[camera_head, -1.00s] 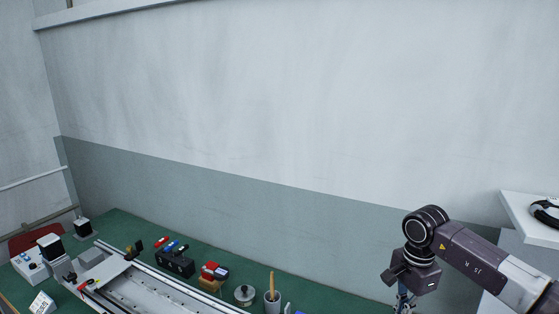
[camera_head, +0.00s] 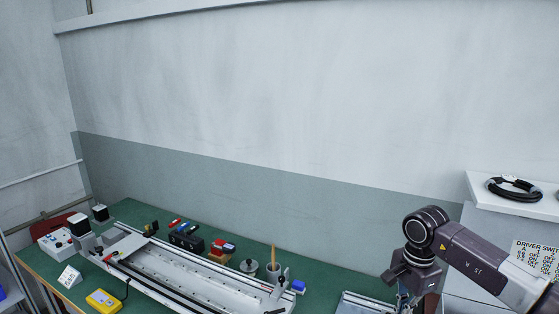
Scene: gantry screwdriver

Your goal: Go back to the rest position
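My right arm comes in from the right edge, with its wrist at the lower right of the head view. The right gripper (camera_head: 403,300) hangs below the wrist, and only its upper part shows at the bottom edge. Its fingertips are cut off, so I cannot tell whether it is open or shut. My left gripper is not in view. The gantry (camera_head: 190,275) lies along the green workbench (camera_head: 135,209) at the lower left. A small red-handled tool (camera_head: 110,256) lies on its left carriage.
A yellow device (camera_head: 103,300) sits at the bench's front left. A coiled black cable (camera_head: 514,189) lies on a white cabinet (camera_head: 482,188) at right. A metal tray (camera_head: 362,303) is near my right gripper.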

